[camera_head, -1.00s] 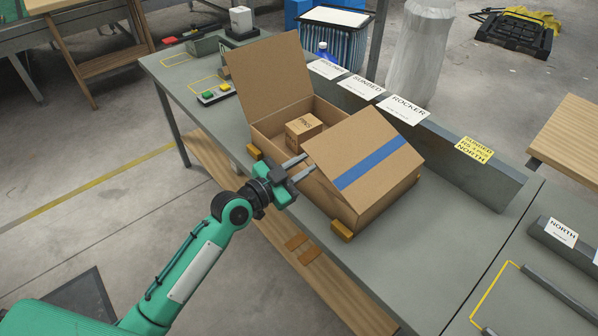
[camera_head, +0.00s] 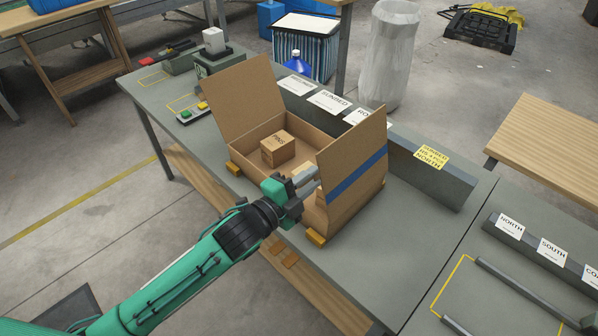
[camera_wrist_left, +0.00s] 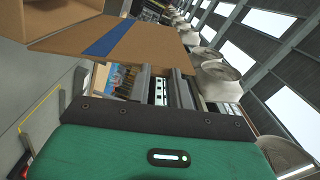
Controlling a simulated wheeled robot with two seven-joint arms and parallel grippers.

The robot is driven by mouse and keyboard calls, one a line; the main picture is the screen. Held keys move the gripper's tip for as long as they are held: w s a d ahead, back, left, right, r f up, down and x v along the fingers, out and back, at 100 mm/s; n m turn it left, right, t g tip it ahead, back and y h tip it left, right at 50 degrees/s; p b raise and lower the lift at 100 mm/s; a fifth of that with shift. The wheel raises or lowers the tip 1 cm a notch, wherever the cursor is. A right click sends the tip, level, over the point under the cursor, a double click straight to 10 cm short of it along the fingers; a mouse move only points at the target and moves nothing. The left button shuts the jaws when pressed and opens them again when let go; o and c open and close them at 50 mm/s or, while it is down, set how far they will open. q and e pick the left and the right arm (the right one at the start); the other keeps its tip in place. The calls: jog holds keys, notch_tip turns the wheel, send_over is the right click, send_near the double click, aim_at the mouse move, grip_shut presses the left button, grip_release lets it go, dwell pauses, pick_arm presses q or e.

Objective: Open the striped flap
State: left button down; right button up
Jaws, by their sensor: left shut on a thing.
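The striped flap (camera_head: 350,150) is a brown cardboard flap with a blue stripe across it, on the right side of an open carton (camera_head: 235,145). It stands raised, close to upright. My left gripper (camera_head: 308,183) is shut on the flap's near edge, over the front of the carton. The left wrist view shows the flap (camera_wrist_left: 140,42) at upper left, its edge at the fingers (camera_wrist_left: 168,85); the exact contact is hard to see. My right gripper is in neither view.
A small box (camera_head: 278,148) lies inside the carton, and the carton's other flap (camera_head: 240,98) stands open at left. Yellow-orange blocks (camera_head: 316,237) sit at the carton's front corners. A grey rail with labels (camera_head: 440,172) runs behind on the grey bench (camera_head: 425,235).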

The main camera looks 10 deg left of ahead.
pick_arm(q)
jog(key=s+d+m+p, duration=0.2)
jog(key=s+d+m, duration=0.5)
jog(key=d, duration=0.2)
jog(key=shift+f+m+p, duration=0.4)
jog(key=shift+f, duration=0.05)
jog(key=c, duration=1.2)
grip_release()
jog(key=shift+c, duration=0.2)
